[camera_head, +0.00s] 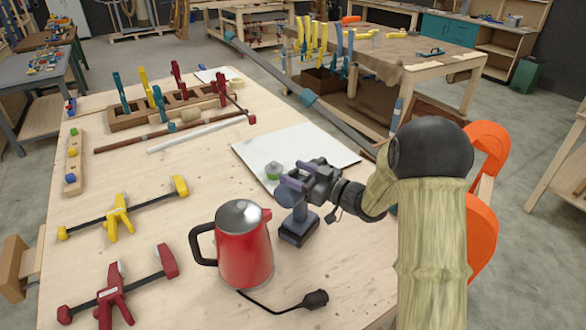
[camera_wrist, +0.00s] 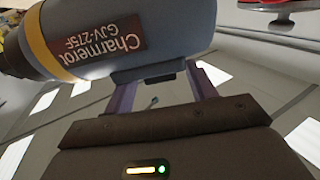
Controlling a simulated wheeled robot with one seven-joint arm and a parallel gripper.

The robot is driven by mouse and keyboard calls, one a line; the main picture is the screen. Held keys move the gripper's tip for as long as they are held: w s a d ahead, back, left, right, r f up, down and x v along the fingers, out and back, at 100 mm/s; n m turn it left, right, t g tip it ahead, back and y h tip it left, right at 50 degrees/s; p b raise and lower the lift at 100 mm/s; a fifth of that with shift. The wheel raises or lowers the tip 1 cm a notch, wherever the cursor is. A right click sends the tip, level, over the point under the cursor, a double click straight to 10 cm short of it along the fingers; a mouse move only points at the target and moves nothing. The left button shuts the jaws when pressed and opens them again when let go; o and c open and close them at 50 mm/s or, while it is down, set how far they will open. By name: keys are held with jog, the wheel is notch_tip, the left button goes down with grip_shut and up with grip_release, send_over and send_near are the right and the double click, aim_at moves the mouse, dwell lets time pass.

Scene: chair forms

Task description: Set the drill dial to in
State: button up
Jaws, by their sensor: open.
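The drill (camera_head: 298,228) stands on the wooden workbench (camera_head: 200,215) on its dark battery base, its upper part largely hidden by my gripper. In the wrist view, its grey-blue body (camera_wrist: 185,25) crosses the upper part, with a yellow band and a label showing upside down. My gripper (camera_head: 292,182) is at the top of the drill. In the wrist view, the purple fingers (camera_wrist: 160,85) are spread apart, with the drill body close by their tips. I cannot tell whether they touch it. I cannot make out the dial in either view.
A red kettle (camera_head: 244,252) stands close in front of the drill, its cord and plug (camera_head: 315,299) at the front. Yellow (camera_head: 118,218) and red (camera_head: 110,295) clamps lie at left.

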jog(key=shift+w+a, duration=0.4)
jog(key=shift+a, duration=0.15)
jog(key=c, duration=1)
